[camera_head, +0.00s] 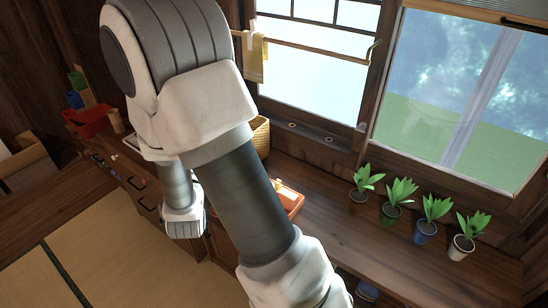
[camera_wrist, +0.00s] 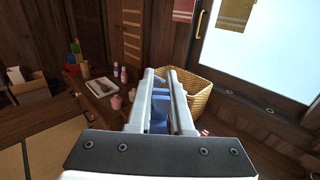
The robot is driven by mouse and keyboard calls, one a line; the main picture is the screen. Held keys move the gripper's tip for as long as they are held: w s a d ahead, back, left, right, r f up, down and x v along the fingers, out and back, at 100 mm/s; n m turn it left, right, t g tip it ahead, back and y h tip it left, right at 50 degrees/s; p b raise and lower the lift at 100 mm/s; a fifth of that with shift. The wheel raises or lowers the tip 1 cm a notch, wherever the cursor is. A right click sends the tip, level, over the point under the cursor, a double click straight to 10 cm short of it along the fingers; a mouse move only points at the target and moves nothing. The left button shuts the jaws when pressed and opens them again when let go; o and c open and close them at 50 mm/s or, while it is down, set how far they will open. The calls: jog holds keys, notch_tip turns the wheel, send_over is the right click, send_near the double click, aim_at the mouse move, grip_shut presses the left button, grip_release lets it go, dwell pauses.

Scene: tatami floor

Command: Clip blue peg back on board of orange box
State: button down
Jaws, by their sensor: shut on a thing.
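My gripper (camera_wrist: 160,72) is shut on a blue piece (camera_wrist: 158,92), which I take for the blue peg. It shows between the two pale fingers in the wrist view, and the fingers hide part of it. In the head view my arm hides the fingertips and the peg. A low orange box (camera_head: 294,203) with something pale on top sits on the wooden counter, partly behind my arm. I cannot see a clip point on either.
A wicker basket (camera_wrist: 190,95) stands ahead, close to the fingers on the right. Small bottles and a pink jar (camera_wrist: 116,102) stand on the left counter. Several potted plants (camera_head: 424,231) line the window side. The counter (camera_head: 345,232) in front of them is mostly clear.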

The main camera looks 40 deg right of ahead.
jog(key=d+f+m+g+h+b, duration=0.4)
jog(key=d+f+g+b, duration=0.1)
jog(key=d+b, duration=0.6)
jog(key=d+f+m+g+h+b, duration=0.5)
jog(key=d+f+b, duration=0.3)
jog(key=d+b, duration=0.3)
jog(key=shift+w+d, duration=0.15)
jog(key=shift+d, duration=0.5)
jog(key=shift+f+b, duration=0.1)
jog(key=shift+b, duration=0.25)
notch_tip(320, 180, down, 4)
jog(key=b, duration=0.3)
jog(key=shift+f+b, duration=1.5)
jog(key=shift+f, duration=1)
dwell(1.7)
